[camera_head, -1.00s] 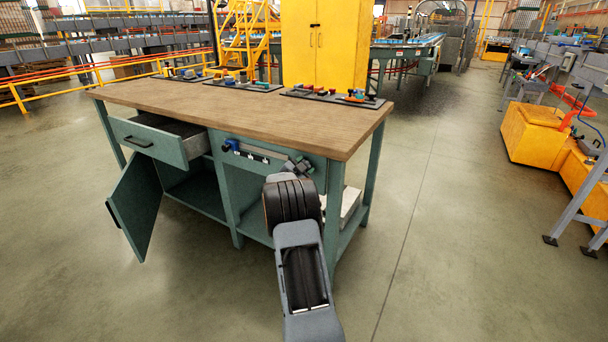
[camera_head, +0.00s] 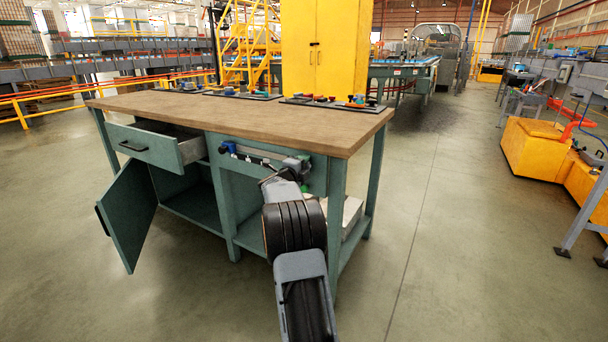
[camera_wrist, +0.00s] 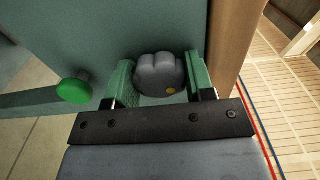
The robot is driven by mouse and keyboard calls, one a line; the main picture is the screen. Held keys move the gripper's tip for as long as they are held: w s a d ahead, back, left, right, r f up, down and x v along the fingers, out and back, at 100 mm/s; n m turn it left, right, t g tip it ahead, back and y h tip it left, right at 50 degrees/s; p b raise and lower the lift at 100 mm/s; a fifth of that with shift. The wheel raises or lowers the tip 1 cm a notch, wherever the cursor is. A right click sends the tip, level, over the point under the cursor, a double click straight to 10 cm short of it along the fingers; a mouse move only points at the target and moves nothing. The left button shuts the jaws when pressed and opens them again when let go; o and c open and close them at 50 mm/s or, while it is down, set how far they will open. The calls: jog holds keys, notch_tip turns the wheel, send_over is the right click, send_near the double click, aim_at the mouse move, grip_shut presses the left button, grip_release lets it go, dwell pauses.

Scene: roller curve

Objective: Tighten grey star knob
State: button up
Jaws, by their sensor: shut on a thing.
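The grey star knob (camera_wrist: 158,72) is a lobed knob with a small yellow dot, on the teal front of the workbench. In the wrist view it sits between the two green fingers of my gripper (camera_wrist: 160,66), which is shut on it. The knob's shaft is hidden behind it. A round green knob (camera_wrist: 73,91) sticks out to the left, apart from my fingers. In the head view my arm reaches to the right part of the bench front, where the grey knob cannot be told apart clearly.
The wooden bench top (camera_head: 230,112) overhangs the front and runs close beside my right finger in the wrist view. A blue knob (camera_head: 227,148) is farther left on the front. A drawer (camera_head: 145,145) and a cabinet door (camera_head: 128,210) stand open.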

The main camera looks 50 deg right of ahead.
jog(key=m+b, duration=0.1)
jog(key=m, duration=0.1)
jog(key=m+b, duration=0.4)
jog(key=shift+w+a+f, duration=0.1)
jog(key=shift+f, duration=0.25)
jog(key=shift+r+m+b, duration=0.2)
jog(key=shift+m+b, duration=0.55)
jog(key=shift+m, duration=1.35)
jog(key=shift+r+m, duration=0.1)
jog(key=shift+m, duration=0.2)
jog(key=o, duration=0.8)
jog(key=shift+w+a, duration=0.1)
jog(key=shift+a, duration=0.05)
jog(key=shift+c, duration=0.2)
jog(key=shift+o, duration=0.8)
jog(key=shift+d, duration=0.2)
jog(key=shift+s+r, duration=0.1)
jog(key=shift+s, duration=0.1)
jog(key=p+v, duration=0.2)
jog(key=v, duration=1.2)
jog(key=shift+d, duration=0.1)
